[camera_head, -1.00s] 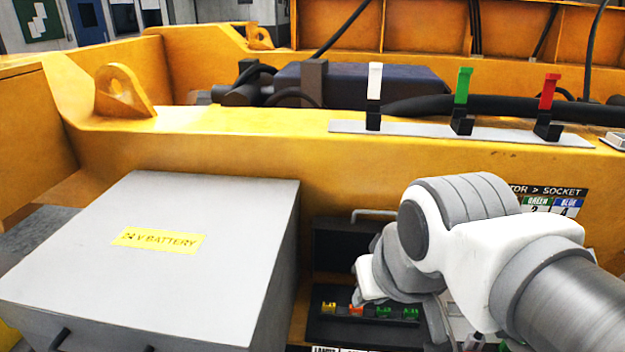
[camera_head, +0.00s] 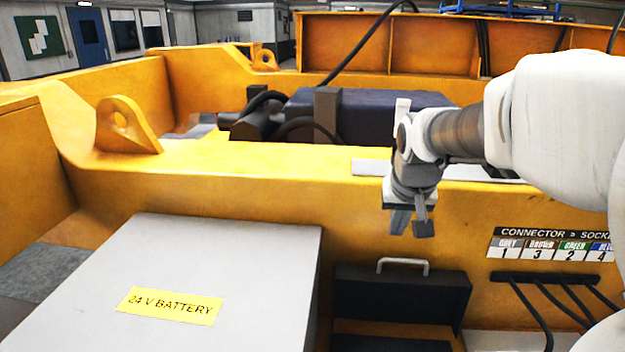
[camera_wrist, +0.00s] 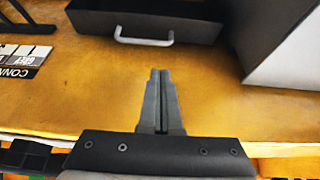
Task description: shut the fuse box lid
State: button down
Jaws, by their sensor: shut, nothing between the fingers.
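The fuse box's dark lid (camera_head: 400,295) stands raised against the yellow wall, with a grey bar handle (camera_head: 403,262) along its top edge. The open box (camera_head: 390,343) is below it, cut off by the bottom of the head view. The wrist view shows the lid (camera_wrist: 150,18) and its handle (camera_wrist: 143,40) at the top. My gripper (camera_head: 410,228) is above the lid in the head view, pointing down, apart from the handle. Its fingers are together and empty in the wrist view (camera_wrist: 160,75). The fuses are out of view.
A grey battery box (camera_head: 230,255) stands to the left of the fuse box. A connector label plate (camera_head: 550,245) and several black cables (camera_head: 555,300) are on the right. A yellow beam (camera_head: 240,165) runs behind, with a dark block (camera_head: 370,105) beyond it.

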send_over(386, 270)
jog(key=f, duration=0.8)
jog(key=shift+w+d+f, duration=0.15)
jog(key=shift+w+f, duration=0.05)
jog(key=shift+f, duration=0.15)
jog(key=shift+s+b, duration=0.15)
jog(key=shift+b, duration=0.3)
